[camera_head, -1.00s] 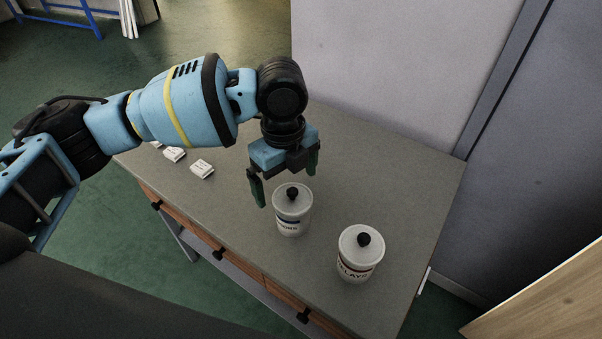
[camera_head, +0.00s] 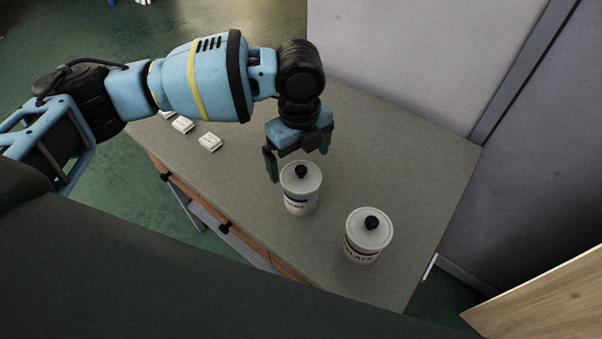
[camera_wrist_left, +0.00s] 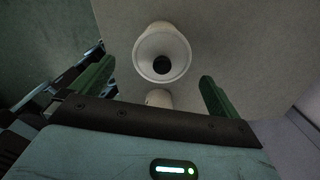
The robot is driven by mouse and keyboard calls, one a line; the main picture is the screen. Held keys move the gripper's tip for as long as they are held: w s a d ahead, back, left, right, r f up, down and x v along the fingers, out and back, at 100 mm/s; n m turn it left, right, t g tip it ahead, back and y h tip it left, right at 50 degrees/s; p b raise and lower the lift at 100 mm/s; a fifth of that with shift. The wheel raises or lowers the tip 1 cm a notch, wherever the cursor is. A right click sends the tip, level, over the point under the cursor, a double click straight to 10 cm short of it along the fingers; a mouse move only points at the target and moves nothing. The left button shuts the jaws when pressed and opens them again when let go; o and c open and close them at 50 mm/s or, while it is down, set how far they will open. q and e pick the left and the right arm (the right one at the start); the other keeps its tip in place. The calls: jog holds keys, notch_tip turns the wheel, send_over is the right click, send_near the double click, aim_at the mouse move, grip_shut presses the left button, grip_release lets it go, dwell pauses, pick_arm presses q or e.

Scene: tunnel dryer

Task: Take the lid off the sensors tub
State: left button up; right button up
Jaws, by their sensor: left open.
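The sensors tub (camera_head: 299,203) is a white, upright tub with a blue-banded label, partly readable, standing on the grey table. Its white lid (camera_head: 288,176) with a black knob is on it. My left gripper (camera_head: 298,163) is open just behind the tub, its fingers pointing down and apart, with nothing between them that I can make out. In the left wrist view the lidded tub (camera_wrist_left: 177,43) appears beyond the open fingers (camera_wrist_left: 153,88), its dark knob facing the camera. I take it for the sensors tub. My right gripper is not in view.
A second white lidded tub (camera_head: 362,250), labelled relays, stands to the right, nearer the table's front. Small white blocks (camera_head: 210,142) lie to the left on the table (camera_head: 420,190). A pale wall panel (camera_head: 400,60) rises behind.

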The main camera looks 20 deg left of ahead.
aim_at(301, 168)
pick_arm(q)
notch_tip(301, 168, down, 4)
jog(key=shift+w+f, duration=0.1)
jog(key=c, duration=0.9)
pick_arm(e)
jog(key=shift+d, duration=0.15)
pick_arm(q)
jog(key=shift+d+r, duration=0.1)
jog(key=shift+r, duration=0.5)
jog(key=shift+s+r, duration=0.25)
jog(key=shift+r, duration=0.4)
jog(key=shift+s+r, duration=0.2)
jog(key=shift+r, duration=0.4)
jog(key=s+a, duration=0.1)
jog(key=s, duration=0.3)
jog(key=s+a+r, duration=0.1)
jog(key=s+a, duration=0.1)
jog(key=s, duration=0.3)
jog(key=s+a+p, duration=0.1)
jog(key=s, duration=0.4)
jog(key=shift+s+a+r, duration=0.2)
jog(key=shift+s+a, duration=0.05)
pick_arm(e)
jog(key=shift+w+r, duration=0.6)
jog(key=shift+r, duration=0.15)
